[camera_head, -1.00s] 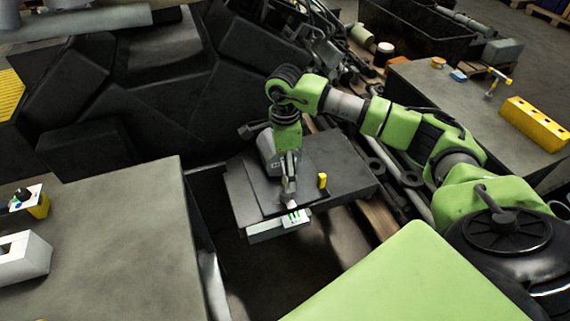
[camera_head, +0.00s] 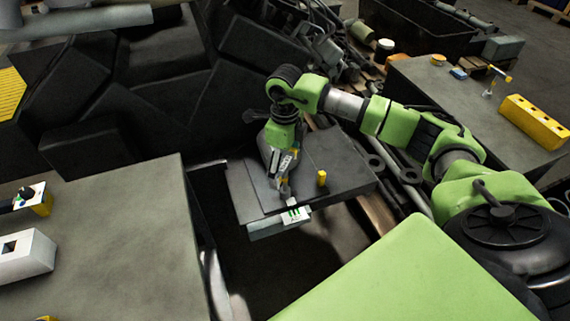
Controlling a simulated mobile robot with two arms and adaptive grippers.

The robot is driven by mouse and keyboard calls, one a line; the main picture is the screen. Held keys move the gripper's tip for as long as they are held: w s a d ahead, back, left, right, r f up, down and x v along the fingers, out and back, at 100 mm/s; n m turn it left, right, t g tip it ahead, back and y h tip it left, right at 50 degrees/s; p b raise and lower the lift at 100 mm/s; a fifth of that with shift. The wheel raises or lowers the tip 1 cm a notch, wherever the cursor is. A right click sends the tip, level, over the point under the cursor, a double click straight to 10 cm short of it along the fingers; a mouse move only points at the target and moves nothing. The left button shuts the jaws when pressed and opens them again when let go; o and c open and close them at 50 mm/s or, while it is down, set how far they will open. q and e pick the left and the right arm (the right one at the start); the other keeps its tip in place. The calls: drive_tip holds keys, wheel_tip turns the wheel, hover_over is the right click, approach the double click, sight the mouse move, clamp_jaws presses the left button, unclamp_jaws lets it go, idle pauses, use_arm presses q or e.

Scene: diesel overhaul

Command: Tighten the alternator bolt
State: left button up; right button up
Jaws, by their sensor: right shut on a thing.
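My right gripper (camera_head: 284,190) reaches down over a dark flat-topped stand (camera_head: 342,164) in the middle of the view. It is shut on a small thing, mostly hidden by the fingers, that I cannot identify. The wrist is tilted, with the fingertips low near the front edge of the stand. A small yellow upright piece (camera_head: 321,178) stands on the plate just right of the gripper, apart from it. A white label with green marks (camera_head: 296,214) is at the stand's front edge below the fingertips. I cannot make out the alternator bolt. My left gripper is out of view.
A grey table (camera_head: 110,240) at left holds a white block with a square hole (camera_head: 25,256). A second table (camera_head: 440,90) at right holds a yellow block with holes (camera_head: 534,121). Large dark machinery (camera_head: 190,90) stands behind. Metal parts lie beyond the stand.

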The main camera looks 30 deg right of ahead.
drive_tip(key=shift+r+p, duration=1.1)
drive_tip(key=shift+r, duration=0.7)
wheel_tip(320, 180, up, 6)
drive_tip(key=p, duration=0.4)
drive_tip(key=shift+r, duration=0.1)
drive_tip(key=s+a, duration=0.3)
drive_tip(key=s, duration=0.3)
drive_tip(key=shift+a+p, duration=0.35)
drive_tip(key=shift+p, duration=0.05)
